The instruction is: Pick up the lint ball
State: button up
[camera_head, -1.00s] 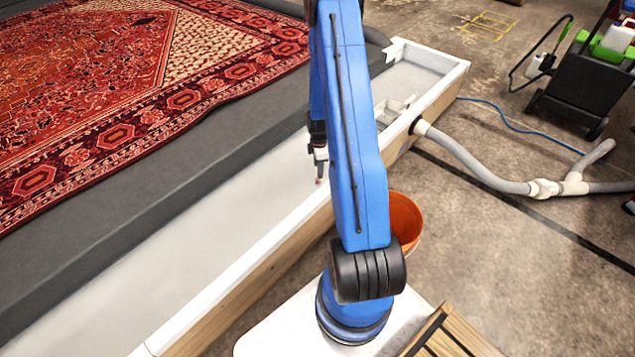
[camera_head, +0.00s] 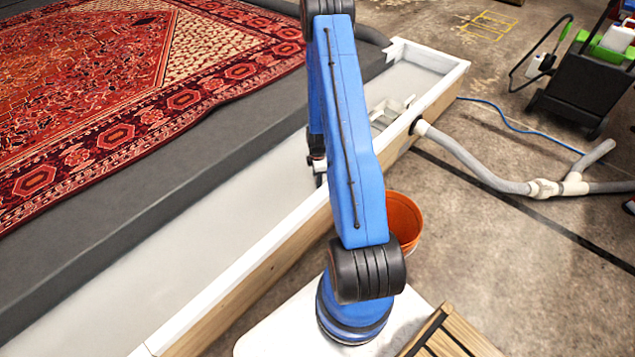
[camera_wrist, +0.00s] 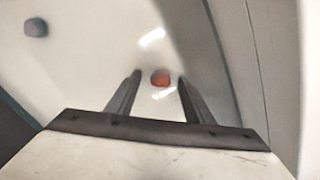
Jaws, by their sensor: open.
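My gripper (camera_wrist: 159,76) is open in the wrist view, its two dark fingers apart. A small reddish lump (camera_wrist: 161,78), which may be the lint ball, shows between the fingertips on a pale, shiny surface. Neither finger appears to touch it, and its depth below the tips is hard to judge. A second, blue-grey lump (camera_wrist: 36,29) lies at the upper left of that view. In the head view my gripper (camera_head: 319,178) is low inside the white trough (camera_head: 215,215), partly behind my blue arm. Neither lump can be made out there.
The trough's white rim and wooden side (camera_head: 262,272) run close beside my gripper. A red patterned rug (camera_head: 110,90) lies on the dark platform at the left. An orange bucket (camera_head: 404,220) stands behind my arm, and a grey hose (camera_head: 470,168) leaves the trough.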

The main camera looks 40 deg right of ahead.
jog(key=c, duration=1.1)
